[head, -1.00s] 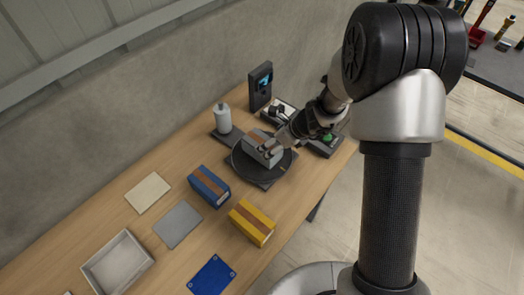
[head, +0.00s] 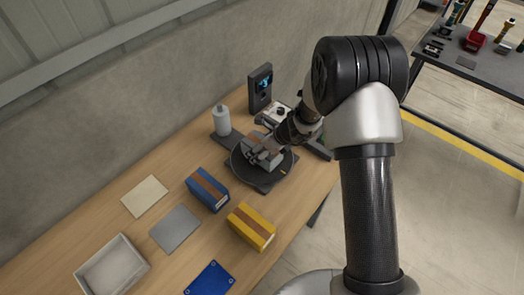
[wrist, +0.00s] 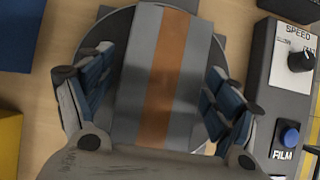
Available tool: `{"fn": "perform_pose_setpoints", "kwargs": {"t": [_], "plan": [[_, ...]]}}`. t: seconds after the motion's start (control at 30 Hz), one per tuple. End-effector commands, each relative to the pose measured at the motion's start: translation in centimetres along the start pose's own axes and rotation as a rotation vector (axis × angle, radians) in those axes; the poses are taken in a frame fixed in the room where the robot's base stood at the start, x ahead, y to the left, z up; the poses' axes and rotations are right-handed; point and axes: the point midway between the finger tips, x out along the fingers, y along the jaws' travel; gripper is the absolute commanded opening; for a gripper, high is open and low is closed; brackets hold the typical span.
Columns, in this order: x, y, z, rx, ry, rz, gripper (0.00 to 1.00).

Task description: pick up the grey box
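The grey box (wrist: 190,70) has a brown stripe along its top. In the head view the grey box (head: 252,157) sits on the round dark turntable (head: 288,168). My gripper (head: 265,150) is low over the box in the head view. In the wrist view my gripper (wrist: 160,95) has its blue-padded fingers on both sides of the box, apart, with a narrow gap showing on the left. The box's lower part and any finger contact on the right are hard to see.
A blue box (head: 207,189) and a yellow box (head: 251,226) stand nearby on the table. A white bottle (head: 222,121) and a dark display unit (head: 260,88) are behind. A control panel (wrist: 290,90) lies close on the right. An open tray (head: 110,265) is at front left.

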Motion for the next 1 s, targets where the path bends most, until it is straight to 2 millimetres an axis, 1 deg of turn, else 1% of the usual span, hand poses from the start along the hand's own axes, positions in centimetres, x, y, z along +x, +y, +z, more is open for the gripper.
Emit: {"fn": "perform_pose_setpoints", "kwargs": {"t": [0.03, 0.07, 0.9, 1.0], "plan": [[-0.01, 0.01, -0.01, 0.000, 0.000, 0.000, 0.78], [-0.02, 0.01, 0.00, 0.000, 0.000, 0.000, 0.76], [-0.02, 0.03, -0.02, -0.001, 0.000, 0.000, 0.20], [-0.07, -0.02, 0.10, -0.001, -0.002, 0.000, 0.15]]}}
